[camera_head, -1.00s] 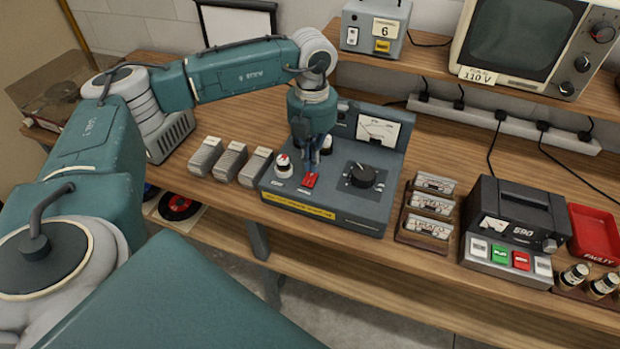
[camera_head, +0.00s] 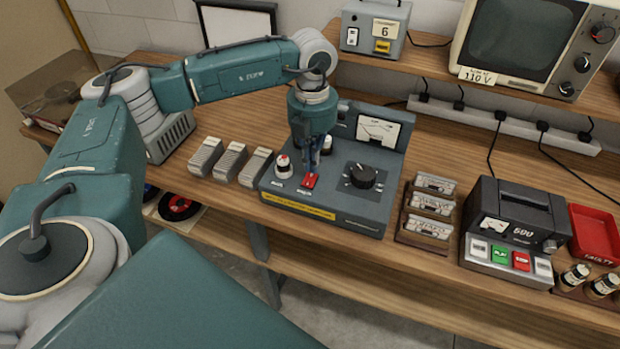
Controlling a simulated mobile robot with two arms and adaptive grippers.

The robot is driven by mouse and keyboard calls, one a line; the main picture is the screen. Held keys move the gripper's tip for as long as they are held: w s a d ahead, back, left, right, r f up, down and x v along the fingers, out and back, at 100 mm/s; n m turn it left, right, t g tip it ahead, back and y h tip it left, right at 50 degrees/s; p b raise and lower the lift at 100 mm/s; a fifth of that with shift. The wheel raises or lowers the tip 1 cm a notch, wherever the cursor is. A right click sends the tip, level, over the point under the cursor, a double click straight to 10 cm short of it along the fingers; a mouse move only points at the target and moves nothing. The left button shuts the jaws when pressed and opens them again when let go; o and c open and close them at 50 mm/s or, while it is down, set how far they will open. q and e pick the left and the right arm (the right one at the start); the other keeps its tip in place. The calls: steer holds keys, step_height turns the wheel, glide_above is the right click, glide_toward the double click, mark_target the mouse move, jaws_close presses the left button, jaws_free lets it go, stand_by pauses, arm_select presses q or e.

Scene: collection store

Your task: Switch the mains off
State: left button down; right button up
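The grey-blue bench unit (camera_head: 350,211) stands on the wooden bench, with a meter (camera_head: 378,131) on its raised back and a large black dial (camera_head: 362,176) on its top. A small red switch (camera_head: 309,181) sits on its top, left of the dial; its lettering is too small to read. My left gripper (camera_head: 313,168) points down right over the red switch, its narrow fingers close together and empty. The fingertips are at or just above the switch's far end; I cannot tell whether they touch. My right gripper is not in view.
A red-and-white knob (camera_head: 283,165) is close left of the fingers. Grey blocks (camera_head: 231,161) stand left of the unit; a cassette rack (camera_head: 426,213) and a recorder (camera_head: 513,229) stand right. A monitor (camera_head: 520,45) and a grey box (camera_head: 375,27) are on the shelf behind.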

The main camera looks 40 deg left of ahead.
mark_target(311, 175)
arm_select(q)
steer(key=shift+f+b, duration=0.8)
steer(key=shift+f, duration=0.25)
stand_by(0.4)
steer(key=shift+r+p, duration=2.2)
steer(key=shift+r, duration=1.35)
steer(key=shift+s+f, duration=0.1)
steer(key=shift+f, duration=0.05)
